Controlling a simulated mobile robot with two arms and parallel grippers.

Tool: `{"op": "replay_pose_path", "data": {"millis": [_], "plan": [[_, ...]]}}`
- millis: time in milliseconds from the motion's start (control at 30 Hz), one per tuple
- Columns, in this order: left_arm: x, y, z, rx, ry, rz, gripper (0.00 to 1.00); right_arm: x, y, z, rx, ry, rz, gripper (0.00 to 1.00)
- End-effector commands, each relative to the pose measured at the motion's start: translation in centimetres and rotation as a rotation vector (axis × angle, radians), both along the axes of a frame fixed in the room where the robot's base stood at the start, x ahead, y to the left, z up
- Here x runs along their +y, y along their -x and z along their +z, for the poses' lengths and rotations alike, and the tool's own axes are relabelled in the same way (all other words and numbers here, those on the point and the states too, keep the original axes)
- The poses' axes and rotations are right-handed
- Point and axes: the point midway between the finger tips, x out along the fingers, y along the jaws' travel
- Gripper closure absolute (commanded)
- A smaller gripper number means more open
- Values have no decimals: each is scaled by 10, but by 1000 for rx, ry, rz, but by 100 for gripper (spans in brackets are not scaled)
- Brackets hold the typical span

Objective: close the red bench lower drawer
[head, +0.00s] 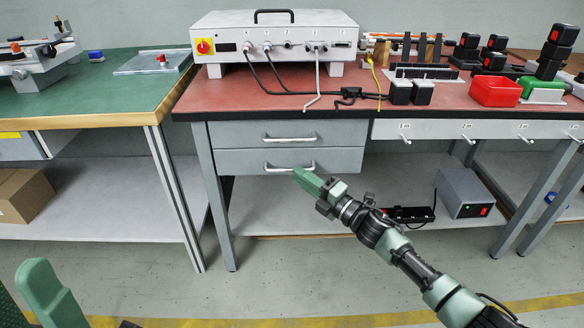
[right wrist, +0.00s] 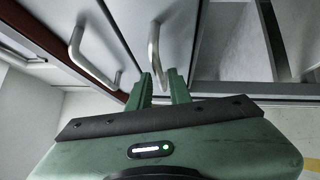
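The red bench (head: 240,101) has two grey drawers under the left part of its top. The lower drawer (head: 340,160) has a pale bar handle (head: 270,166). Its front looks about in line with the upper drawer (head: 340,133); I cannot tell whether a small gap exists. My right gripper (head: 300,175) is at the lower handle's right part. In the right wrist view its two green fingers (right wrist: 159,88) are apart, with the lower handle (right wrist: 154,48) reaching down between their tips. Contact is unclear. A green part at the head view's lower left may be my left arm; no left fingertips show.
A white control box (head: 270,38) with cables stands on the bench. A green bench (head: 110,85) stands at left, with a cardboard box (head: 22,195) beneath. A grey power unit (head: 462,190) sits on the lower shelf. The floor in front is clear.

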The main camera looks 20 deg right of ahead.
Motion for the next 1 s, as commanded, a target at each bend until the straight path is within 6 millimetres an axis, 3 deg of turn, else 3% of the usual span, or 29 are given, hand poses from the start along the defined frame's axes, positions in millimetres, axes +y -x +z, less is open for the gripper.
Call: {"op": "replay_pose_path", "data": {"millis": [233, 767, 867, 1000], "plan": [[0, 0, 9, 0, 0, 0, 55, -14, 27, -3, -1, 0, 2, 81], [1, 0, 10, -3, 3, 2, 55, -15, 30, -3, -2, -3, 5, 81], [1, 0, 10, -3, 3, 2, 55, 0, 38, 0, -3, -45, 35, 81], [0, 0, 9, -3, 2, 1, 55, 55, 76, 24, -10, -242, 165, 81]]}}
